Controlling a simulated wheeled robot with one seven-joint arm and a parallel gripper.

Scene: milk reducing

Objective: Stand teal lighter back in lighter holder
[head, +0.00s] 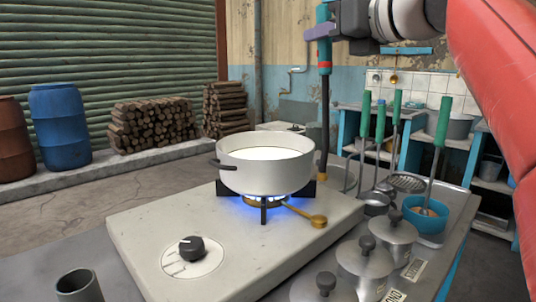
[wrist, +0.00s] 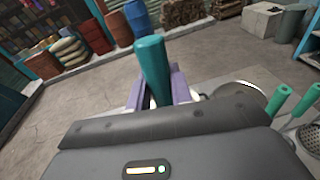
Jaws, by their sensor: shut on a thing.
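The teal lighter (head: 324,68) hangs upright in my gripper (head: 321,33). It has a teal handle with a red band and a long black rod. In the head view its rod runs down just right of the pot, and its lower end is beside the pot's right side. In the wrist view the teal handle (wrist: 152,68) stands between the purple fingers (wrist: 155,88), which are shut on it. A grey open cylinder (head: 80,286), which looks like the lighter holder, stands at the bottom left, cut off by the frame edge. Its inside looks empty.
A white pot (head: 266,164) of white liquid sits on a lit burner with blue flame. A knob (head: 192,249) is on the stove's front left.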

